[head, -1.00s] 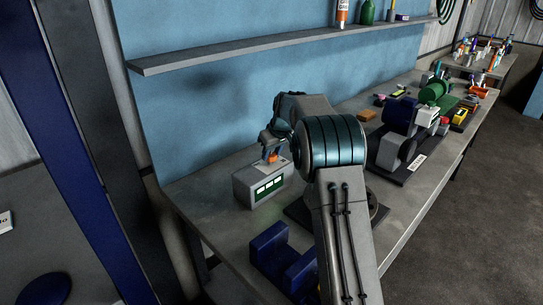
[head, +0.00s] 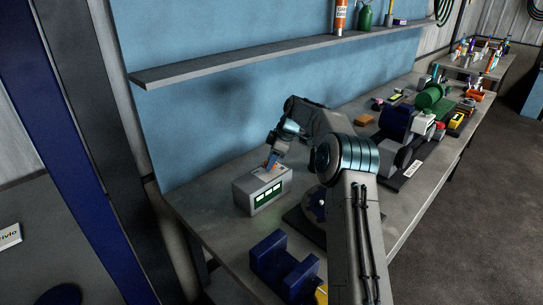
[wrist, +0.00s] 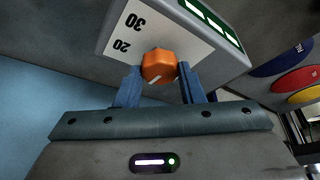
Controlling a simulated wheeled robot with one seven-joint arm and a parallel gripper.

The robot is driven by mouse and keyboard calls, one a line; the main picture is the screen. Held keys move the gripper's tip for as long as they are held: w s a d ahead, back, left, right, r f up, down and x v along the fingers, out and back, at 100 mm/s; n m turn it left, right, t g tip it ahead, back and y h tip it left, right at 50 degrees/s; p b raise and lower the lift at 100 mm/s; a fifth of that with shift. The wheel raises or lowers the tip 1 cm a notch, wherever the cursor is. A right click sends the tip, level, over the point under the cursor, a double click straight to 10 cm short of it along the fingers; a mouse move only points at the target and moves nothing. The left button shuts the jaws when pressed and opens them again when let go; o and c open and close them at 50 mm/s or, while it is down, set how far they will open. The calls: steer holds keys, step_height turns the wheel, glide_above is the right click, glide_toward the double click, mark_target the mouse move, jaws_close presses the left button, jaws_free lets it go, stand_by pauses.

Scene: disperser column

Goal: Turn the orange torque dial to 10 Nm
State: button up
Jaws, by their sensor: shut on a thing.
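The orange torque dial (wrist: 158,66) sits on the white scale face of a grey box (wrist: 205,50). My gripper (wrist: 159,69) has a blue finger on each side of the dial and is shut on it. The dial's white pointer line faces the lower part of the wrist view, towards my gripper's palm. The numbers 30 and 20 show upside down above and left of the dial, with the pointer at neither; other marks are hidden or out of view. In the head view my gripper (head: 272,163) is at the top of the box (head: 252,197).
Green-lit displays (head: 267,196) are on the box's front. A dark blue block (head: 282,262) stands on the bench (head: 210,220) in front. A shelf (head: 230,60) runs along the blue wall behind. Machines and small items crowd the bench further right.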

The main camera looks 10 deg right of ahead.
steer(key=shift+n+p, duration=0.35)
steer(key=shift+n, duration=0.15)
steer(key=shift+g, duration=0.3)
steer(key=o, duration=1)
steer(key=shift+d, duration=0.1)
steer(key=w+v, duration=0.1)
steer(key=v, duration=1.2)
steer(key=shift+s+d+r+p, duration=0.15)
steer(key=shift+s+r+p, duration=0.2)
steer(key=shift+s, duration=0.15)
